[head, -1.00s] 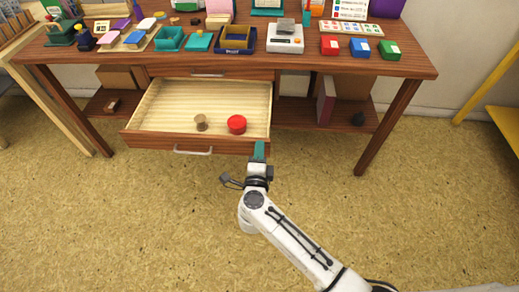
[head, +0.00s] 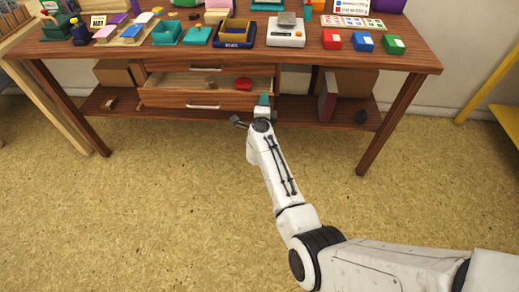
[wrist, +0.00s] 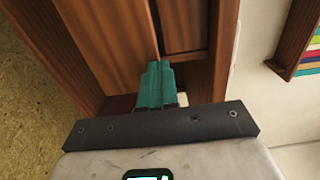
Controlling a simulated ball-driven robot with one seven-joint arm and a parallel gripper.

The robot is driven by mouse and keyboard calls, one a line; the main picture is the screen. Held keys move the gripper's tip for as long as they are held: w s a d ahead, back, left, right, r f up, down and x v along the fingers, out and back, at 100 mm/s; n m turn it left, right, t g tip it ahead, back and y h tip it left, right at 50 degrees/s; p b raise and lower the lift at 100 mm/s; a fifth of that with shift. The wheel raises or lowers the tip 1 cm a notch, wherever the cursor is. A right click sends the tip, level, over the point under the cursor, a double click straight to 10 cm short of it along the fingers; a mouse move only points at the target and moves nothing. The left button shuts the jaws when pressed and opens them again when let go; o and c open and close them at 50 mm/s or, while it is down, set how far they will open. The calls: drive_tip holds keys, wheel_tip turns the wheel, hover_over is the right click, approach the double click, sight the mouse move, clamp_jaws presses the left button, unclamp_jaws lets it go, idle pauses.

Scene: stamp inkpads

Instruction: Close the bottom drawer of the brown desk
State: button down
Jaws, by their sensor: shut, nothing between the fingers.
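The brown desk (head: 300,60) stands ahead with its bottom drawer (head: 175,102) pulled out a little. A strip of the pale drawer interior shows, with a red round container (head: 243,84) and a small brown item (head: 210,82) near the back. My gripper (head: 264,99) is at the right end of the drawer front, its teal fingers shut and empty. In the wrist view the fingers (wrist: 155,82) are against or very near the wooden front; exact contact is hidden.
The top drawer (head: 180,67) above appears shut. Desk legs stand on both sides, the right one (head: 385,125) clear of my arm. The lower shelf (head: 310,116) holds boxes. Stamps and inkpads cover the desktop. The floor (head: 130,220) in front is open.

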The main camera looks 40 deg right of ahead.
drive_tip(key=shift+b+x, duration=1.15)
drive_tip(key=shift+x, duration=1.75)
drive_tip(key=shift+f, duration=0.1)
